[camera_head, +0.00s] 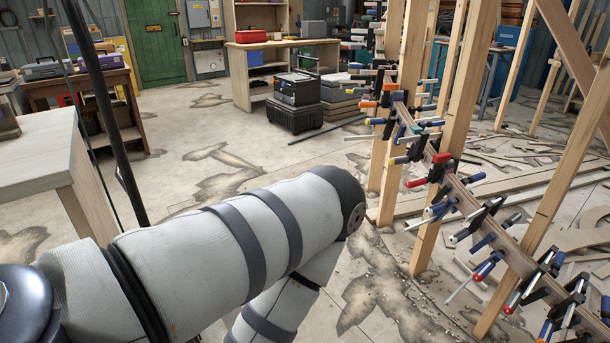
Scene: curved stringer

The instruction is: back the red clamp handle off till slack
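A curved wooden stringer (463,195) runs from the upper middle down to the lower right, with many clamps along it. A clamp with a red handle (416,183) sits on its left side, near the middle, the handle pointing left. Another red part (442,157) shows just above it. Lower clamps have red-and-blue handles, one of them at the lower middle (484,270). I cannot tell from this view how tight any clamp is. My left arm fills the lower left, its elbow left of the stringer. Neither gripper is in view.
Upright wooden posts (438,165) stand around the stringer. A workbench (40,150) is at the left edge. Black toolboxes (296,100) sit on the floor at the back. Loose boards (520,190) lie behind the posts. The stained floor between is mostly clear.

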